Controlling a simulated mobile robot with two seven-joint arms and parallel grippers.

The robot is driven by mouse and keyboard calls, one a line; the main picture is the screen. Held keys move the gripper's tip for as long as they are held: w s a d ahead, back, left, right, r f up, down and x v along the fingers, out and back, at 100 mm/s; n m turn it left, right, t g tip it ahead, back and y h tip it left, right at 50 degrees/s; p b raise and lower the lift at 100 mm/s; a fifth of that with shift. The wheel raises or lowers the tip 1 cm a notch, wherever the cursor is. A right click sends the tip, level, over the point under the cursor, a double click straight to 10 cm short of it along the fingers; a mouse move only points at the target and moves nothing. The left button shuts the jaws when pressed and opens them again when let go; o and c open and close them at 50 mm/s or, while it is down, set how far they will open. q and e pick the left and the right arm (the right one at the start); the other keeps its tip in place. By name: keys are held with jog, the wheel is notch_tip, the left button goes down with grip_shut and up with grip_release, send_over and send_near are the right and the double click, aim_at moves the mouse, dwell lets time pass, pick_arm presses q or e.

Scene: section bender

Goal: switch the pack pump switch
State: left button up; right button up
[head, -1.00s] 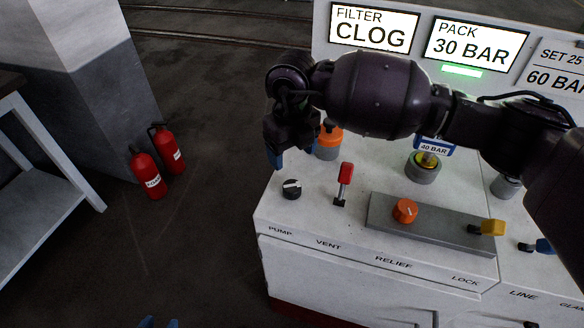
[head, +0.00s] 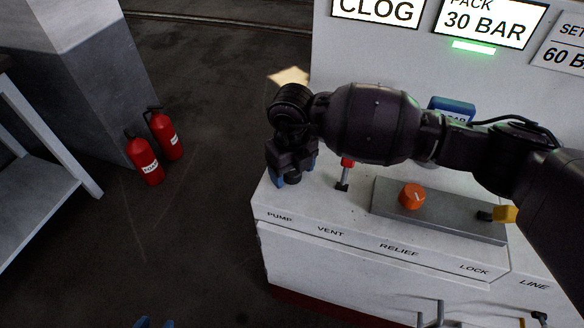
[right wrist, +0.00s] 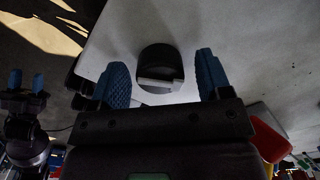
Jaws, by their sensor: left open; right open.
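The pump switch is a black round knob (head: 293,179) with a pale bar, above the PUMP label at the console's left front corner. In the right wrist view the knob (right wrist: 160,65) stands between the two blue fingertips, with a gap on each side. My right gripper (head: 290,174) is open over it and partly hides it in the head view; it also shows in the right wrist view (right wrist: 163,76). My left gripper (head: 156,323) is at the bottom edge of the head view, open and away from the console; its blue tips show in the right wrist view (right wrist: 26,80).
A red-handled vent lever (head: 345,175) stands just right of the knob, partly behind my arm. Beyond it are an orange relief knob (head: 412,196) and a yellow lock handle (head: 504,214). The display (head: 490,20) reads PACK 30 BAR. Red extinguishers (head: 146,160) stand on the floor at left.

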jog(key=c, duration=0.9)
jog(key=shift+n, duration=0.3)
jog(key=shift+r+n+p, duration=0.1)
jog(key=shift+n+p, duration=0.2)
jog(key=shift+n, duration=1.4)
jog(key=n, duration=0.4)
jog(key=shift+p, duration=0.35)
jog(key=shift+n, duration=1.9)
